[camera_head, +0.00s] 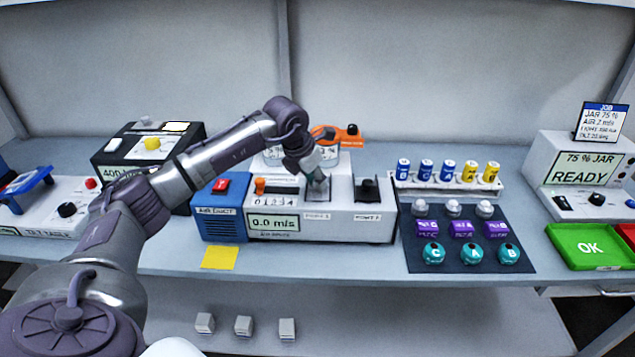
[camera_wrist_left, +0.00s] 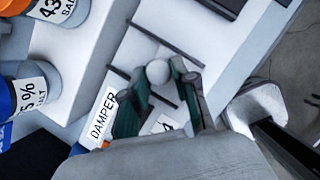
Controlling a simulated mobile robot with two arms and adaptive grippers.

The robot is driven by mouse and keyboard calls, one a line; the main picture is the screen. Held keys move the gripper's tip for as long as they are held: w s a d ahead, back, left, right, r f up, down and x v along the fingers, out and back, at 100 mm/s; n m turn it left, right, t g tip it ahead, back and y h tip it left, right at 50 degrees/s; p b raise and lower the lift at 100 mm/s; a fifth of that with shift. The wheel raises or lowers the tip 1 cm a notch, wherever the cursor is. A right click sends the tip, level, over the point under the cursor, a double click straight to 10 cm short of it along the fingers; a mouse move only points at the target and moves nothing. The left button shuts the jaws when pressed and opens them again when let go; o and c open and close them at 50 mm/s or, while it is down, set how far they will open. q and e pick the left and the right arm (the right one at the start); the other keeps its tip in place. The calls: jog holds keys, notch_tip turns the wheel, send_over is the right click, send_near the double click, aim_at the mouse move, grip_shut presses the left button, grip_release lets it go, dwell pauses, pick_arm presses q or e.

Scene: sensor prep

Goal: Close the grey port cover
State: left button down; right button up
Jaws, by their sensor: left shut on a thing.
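The air duct unit (camera_head: 345,228) stands in the middle of the bench, its display reading 0.0 m/s. My left gripper (camera_head: 315,172) is over its top, at the left of two labelled ports. In the left wrist view, my left gripper (camera_wrist_left: 158,88) is shut on a pale grey round knob (camera_wrist_left: 158,72), which sits between the green fingertips. The knob appears to belong to the grey port cover; the gripper hides much of that port, so I cannot tell how far the cover stands open. My right gripper is not in view.
The second port, with a black part (camera_head: 367,187), lies just right of my gripper. Bottles on a white rack (camera_head: 445,188) and a dark mat (camera_head: 468,258) are further right.

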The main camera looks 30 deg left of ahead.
pick_arm(q)
jog(key=shift+d+f, duration=0.15)
jog(key=shift+d, duration=0.1)
jog(key=shift+a, duration=0.15)
jog(key=c, duration=0.9)
grip_release()
jog(key=shift+w, duration=0.15)
jog(key=shift+r, duration=0.35)
jog(key=v, duration=1.1)
jog(key=shift+r, duration=0.2)
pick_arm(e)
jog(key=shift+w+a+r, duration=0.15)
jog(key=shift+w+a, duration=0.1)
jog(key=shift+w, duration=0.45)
